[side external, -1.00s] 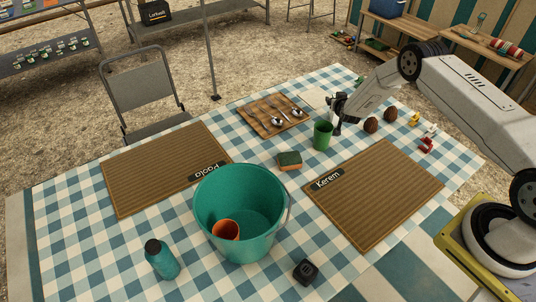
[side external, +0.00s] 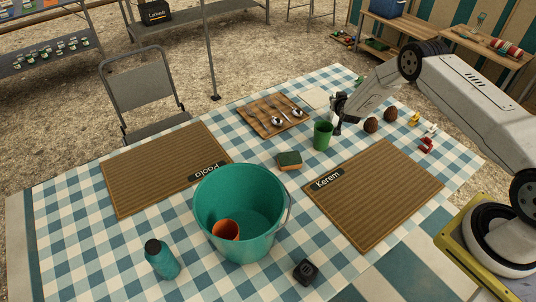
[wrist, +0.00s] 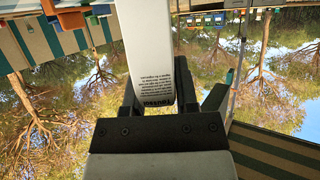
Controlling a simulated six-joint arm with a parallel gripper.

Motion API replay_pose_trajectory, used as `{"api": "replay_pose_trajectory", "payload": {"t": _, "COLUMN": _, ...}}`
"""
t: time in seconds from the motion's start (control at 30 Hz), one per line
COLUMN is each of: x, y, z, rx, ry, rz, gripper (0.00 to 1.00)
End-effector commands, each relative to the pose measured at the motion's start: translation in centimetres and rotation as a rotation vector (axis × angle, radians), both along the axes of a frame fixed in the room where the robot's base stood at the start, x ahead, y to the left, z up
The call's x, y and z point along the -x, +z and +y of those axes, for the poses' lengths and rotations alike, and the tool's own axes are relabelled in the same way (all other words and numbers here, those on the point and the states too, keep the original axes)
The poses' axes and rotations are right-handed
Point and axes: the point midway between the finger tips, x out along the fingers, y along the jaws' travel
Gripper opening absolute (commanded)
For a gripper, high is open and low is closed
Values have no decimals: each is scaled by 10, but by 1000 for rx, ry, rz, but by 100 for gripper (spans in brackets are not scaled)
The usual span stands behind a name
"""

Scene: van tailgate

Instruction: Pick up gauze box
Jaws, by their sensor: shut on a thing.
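The gauze box appears as a white box (wrist: 150,55) with dark printed text in the wrist view, between the dark fingers of my gripper (wrist: 158,95). My gripper is shut on it, and its far end runs out of the top of that view. In the side view my gripper (side external: 338,112) is by the far right part of the table, behind the green cup. A pale flat shape, which looks like the box (side external: 315,99), sticks out to its left. I cannot tell its exact height above the cloth.
A green cup (side external: 323,135) stands just in front of my gripper. A wooden tray with spoons (side external: 261,124) lies to the left. Two brown round things (side external: 371,125) lie to the right. A sponge (side external: 289,161) and a teal bucket (side external: 207,215) are nearer.

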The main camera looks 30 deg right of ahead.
Motion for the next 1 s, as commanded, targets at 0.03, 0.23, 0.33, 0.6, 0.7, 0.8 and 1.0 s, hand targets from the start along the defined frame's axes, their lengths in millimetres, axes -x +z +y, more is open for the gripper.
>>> {"api": "replay_pose_trajectory", "payload": {"t": 0.03, "x": 0, "y": 2, "z": 0, "rx": 1, "ry": 0, "rz": -1, "gripper": 0}}
{"api": "replay_pose_trajectory", "payload": {"t": 0.23, "x": -1, "y": 13, "z": 0, "rx": 1, "ry": 0, "rz": -2, "gripper": 0}}
{"api": "replay_pose_trajectory", "payload": {"t": 0.33, "x": -1, "y": 23, "z": 0, "rx": 2, "ry": 0, "rz": -3, "gripper": 0}}
{"api": "replay_pose_trajectory", "payload": {"t": 0.6, "x": 13, "y": 48, "z": 4, "rx": 1, "ry": 0, "rz": -2, "gripper": 0}}
{"api": "replay_pose_trajectory", "payload": {"t": 0.7, "x": 22, "y": 59, "z": 7, "rx": 0, "ry": 1, "rz": -1, "gripper": 0}}
{"api": "replay_pose_trajectory", "payload": {"t": 0.8, "x": 31, "y": 70, "z": 10, "rx": 2, "ry": 0, "rz": -1, "gripper": 0}}
{"api": "replay_pose_trajectory", "payload": {"t": 1.0, "x": 52, "y": 93, "z": 17, "rx": 1, "ry": 0, "rz": -1, "gripper": 0}}
